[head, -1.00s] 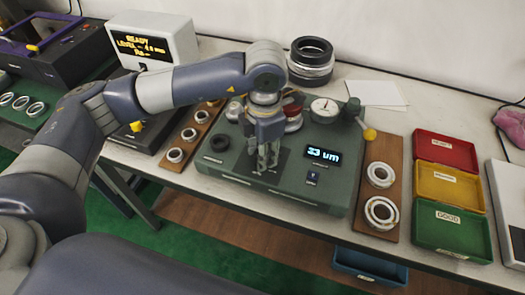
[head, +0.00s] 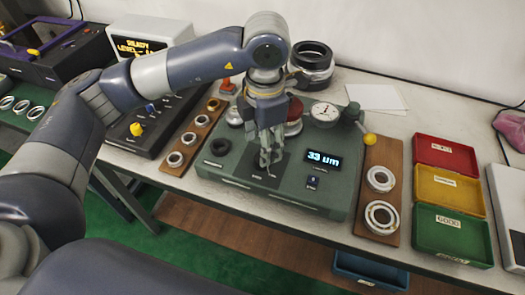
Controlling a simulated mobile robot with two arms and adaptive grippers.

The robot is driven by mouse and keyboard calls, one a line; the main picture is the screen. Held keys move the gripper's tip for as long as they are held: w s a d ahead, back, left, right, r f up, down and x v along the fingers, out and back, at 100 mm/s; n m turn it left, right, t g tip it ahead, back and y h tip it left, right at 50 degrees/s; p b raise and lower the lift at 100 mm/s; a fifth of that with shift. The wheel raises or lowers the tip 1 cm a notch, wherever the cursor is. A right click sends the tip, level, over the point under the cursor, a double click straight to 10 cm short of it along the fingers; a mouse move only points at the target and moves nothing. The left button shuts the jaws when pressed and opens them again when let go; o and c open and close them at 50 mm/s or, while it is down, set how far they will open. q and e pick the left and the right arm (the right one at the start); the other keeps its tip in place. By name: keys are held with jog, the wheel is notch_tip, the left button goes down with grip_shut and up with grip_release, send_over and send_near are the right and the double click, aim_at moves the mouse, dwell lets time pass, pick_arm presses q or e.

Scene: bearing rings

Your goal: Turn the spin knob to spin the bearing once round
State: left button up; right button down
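My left gripper (head: 268,162) points down over the dark plate (head: 258,176) in the middle of the bench. Its fingers are close together; whether they hold anything I cannot tell. My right gripper is not in view.
Wooden boards with bearing rings lie left (head: 172,178) and right (head: 366,222) of the bench. Red (head: 470,168), yellow (head: 475,206) and green (head: 470,257) bins stand to the right. A lever with a yellow ball (head: 369,139) sticks out at the bench's right.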

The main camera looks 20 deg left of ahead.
pick_arm(q)
notch_tip(320, 180, up, 7)
jog(key=shift+f, duration=0.2)
jog(key=shift+s, duration=0.1)
dwell(0.4)
